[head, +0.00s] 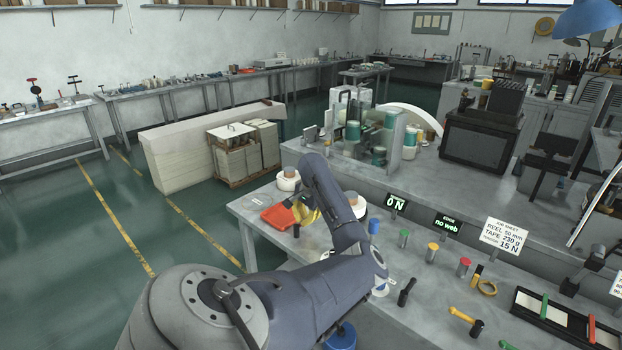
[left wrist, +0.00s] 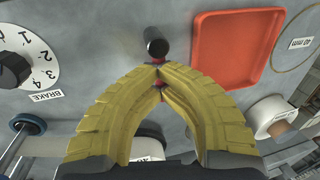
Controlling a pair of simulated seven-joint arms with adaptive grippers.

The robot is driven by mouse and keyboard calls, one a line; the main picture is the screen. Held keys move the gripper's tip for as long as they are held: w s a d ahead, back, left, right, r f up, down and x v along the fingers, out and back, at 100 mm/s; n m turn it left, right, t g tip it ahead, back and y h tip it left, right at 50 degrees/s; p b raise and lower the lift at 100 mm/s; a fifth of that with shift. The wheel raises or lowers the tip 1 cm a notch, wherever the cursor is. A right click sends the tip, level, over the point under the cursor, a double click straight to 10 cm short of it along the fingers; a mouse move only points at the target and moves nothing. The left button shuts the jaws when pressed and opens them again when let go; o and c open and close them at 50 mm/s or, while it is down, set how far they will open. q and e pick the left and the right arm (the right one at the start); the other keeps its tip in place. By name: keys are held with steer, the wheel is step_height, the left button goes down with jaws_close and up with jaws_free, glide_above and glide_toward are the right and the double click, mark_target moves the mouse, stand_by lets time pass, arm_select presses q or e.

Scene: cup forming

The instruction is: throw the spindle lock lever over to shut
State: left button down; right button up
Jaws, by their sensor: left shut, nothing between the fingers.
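My left gripper (left wrist: 160,70) has its two yellow fingers shut with their tips together, and nothing is held between them. A black round-ended handle (left wrist: 157,42) with a little red at its foot stands just beyond the fingertips. It looks like the spindle lock lever, but no label on it can be read. The fingertips seem to touch or nearly touch its lower end, which they partly hide. In the head view the left gripper (head: 305,212) is over the bench beside an orange-red tray (head: 275,217), partly behind my arm. My right gripper is not in view.
The left wrist view shows a brake dial (left wrist: 40,70) at left, a blue-rimmed wheel (left wrist: 27,122) below it, and a white roll (left wrist: 270,117) at right. On the bench's right are coloured cylinders (head: 433,252), a yellow-handled tool (head: 463,315) and several signs.

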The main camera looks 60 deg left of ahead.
arm_select(q)
steer(key=shift+f, duration=0.15)
steer(key=c, duration=1.4)
jaws_free()
steer(key=shift+a, duration=0.1)
steer(key=shift+c, duration=0.2)
step_height(320, 180, up, 12)
steer(key=d, duration=0.2)
steer(key=shift+w+d, duration=0.15)
steer(key=shift+w, duration=0.2)
